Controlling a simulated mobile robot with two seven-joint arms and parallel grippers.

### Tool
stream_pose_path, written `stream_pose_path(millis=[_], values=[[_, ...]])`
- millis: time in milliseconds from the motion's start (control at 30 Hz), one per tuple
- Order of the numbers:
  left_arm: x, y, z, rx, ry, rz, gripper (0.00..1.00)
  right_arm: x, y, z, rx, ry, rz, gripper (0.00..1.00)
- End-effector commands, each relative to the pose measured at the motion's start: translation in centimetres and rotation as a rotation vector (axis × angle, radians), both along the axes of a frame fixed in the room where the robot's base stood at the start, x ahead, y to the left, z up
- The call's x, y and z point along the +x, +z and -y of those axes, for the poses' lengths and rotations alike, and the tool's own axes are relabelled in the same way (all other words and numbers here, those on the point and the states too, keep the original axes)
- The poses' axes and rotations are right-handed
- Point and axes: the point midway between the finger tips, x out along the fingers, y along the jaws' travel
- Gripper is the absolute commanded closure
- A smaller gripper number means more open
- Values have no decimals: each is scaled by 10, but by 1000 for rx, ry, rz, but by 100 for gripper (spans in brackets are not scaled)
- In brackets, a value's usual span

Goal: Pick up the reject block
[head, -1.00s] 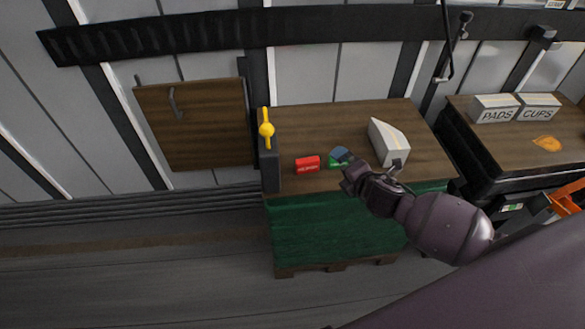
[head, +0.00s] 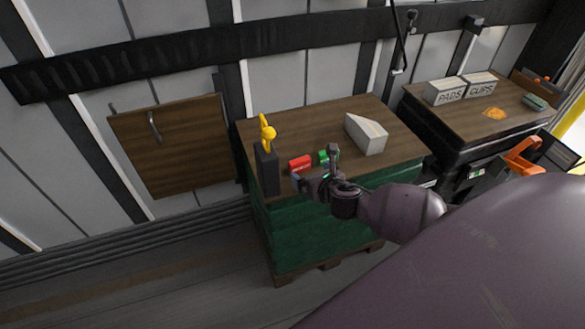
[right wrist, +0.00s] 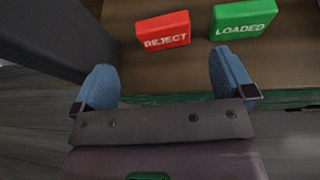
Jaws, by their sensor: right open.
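The red reject block (head: 300,164) lies on the wooden top of the green-sided stand (head: 310,115), near its front edge. In the right wrist view the reject block (right wrist: 163,31) shows its white lettering. The green block marked LOADED (right wrist: 243,19) lies to its right; in the head view this green block (head: 322,157) is partly hidden by my gripper. My right gripper (head: 315,180) is open and empty at the front edge of the stand. In the right wrist view its blue fingertips (right wrist: 163,88) are spread apart, short of the reject block and not touching it. My left gripper is out of view.
A dark post with a yellow handle (head: 267,135) stands left of the reject block. A white wedge-shaped box (head: 366,134) sits farther right on the stand. A second table holds PADS (head: 445,92) and CUPS (head: 480,85) boxes. A wooden panel (head: 175,146) hangs on the left wall.

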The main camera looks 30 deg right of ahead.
Motion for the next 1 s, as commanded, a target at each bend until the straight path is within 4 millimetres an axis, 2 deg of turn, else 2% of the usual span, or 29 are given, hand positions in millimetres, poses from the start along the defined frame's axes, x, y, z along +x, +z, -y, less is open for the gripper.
stream_pose_path(millis=[167, 400, 733, 1000], values=[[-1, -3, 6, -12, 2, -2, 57, 6, -4, 1, -54, 20, -8, 0], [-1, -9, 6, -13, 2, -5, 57, 36, -18, 5, -54, 21, -11, 0], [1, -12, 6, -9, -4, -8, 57, 59, -25, 8, -50, 20, -9, 0], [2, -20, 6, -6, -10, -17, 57, 91, -40, 12, -51, 21, -12, 0]])
